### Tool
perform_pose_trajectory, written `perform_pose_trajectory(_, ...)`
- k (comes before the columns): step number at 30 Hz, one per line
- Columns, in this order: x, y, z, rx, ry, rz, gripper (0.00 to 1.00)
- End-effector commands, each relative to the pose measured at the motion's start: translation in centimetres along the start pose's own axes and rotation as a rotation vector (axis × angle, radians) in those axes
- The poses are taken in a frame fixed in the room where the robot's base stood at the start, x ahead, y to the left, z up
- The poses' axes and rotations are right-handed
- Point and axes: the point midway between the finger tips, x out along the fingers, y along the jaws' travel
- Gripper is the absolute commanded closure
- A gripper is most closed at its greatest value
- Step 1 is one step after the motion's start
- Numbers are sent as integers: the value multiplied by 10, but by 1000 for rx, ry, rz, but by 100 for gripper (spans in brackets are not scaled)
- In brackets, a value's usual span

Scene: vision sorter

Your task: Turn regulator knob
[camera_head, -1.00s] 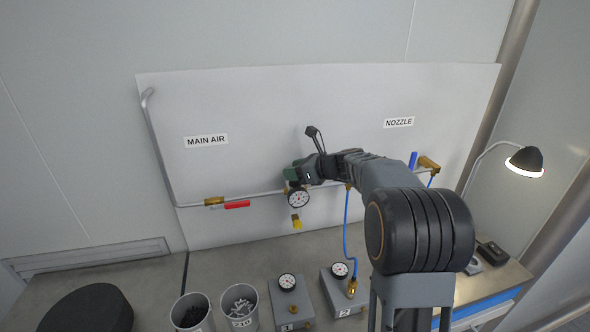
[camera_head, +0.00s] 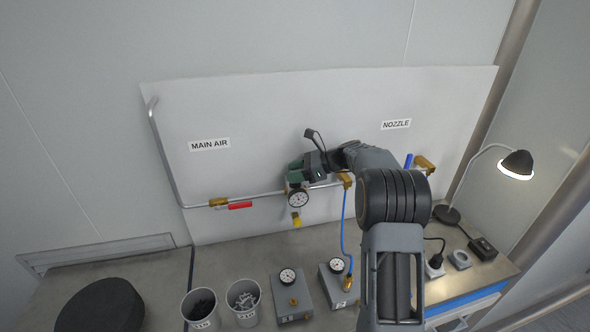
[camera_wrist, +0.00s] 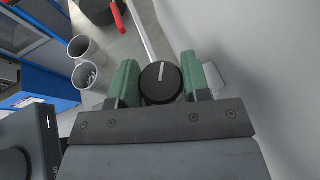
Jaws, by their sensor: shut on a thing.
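The regulator knob (camera_wrist: 161,84) is round and black with a white pointer line, seen from above in the wrist view. My gripper (camera_wrist: 160,82) has its green fingers on either side of the knob and is shut on it. In the head view, my gripper (camera_head: 296,174) is at the regulator on the wall panel, and its fingers and wrist hide the knob. The regulator's white gauge (camera_head: 298,199) faces out just below the fingers. A yellow-brass fitting (camera_head: 296,219) hangs under the gauge.
A red-handled valve (camera_head: 240,206) is on the pipe to the left. A blue hose (camera_head: 344,225) runs down to the right. Two cups (camera_head: 243,318) and two gauge boxes (camera_head: 292,298) stand on the bench below. A lit lamp (camera_head: 516,165) stands at the right.

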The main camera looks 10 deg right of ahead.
Motion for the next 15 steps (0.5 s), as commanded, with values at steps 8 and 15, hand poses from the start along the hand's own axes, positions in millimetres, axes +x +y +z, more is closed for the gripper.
perform_pose_trajectory(8, 1, 0, -1, -2, 1, 5, 80)
perform_pose_trajectory(15, 1, 0, -1, -1, 1, 5, 44)
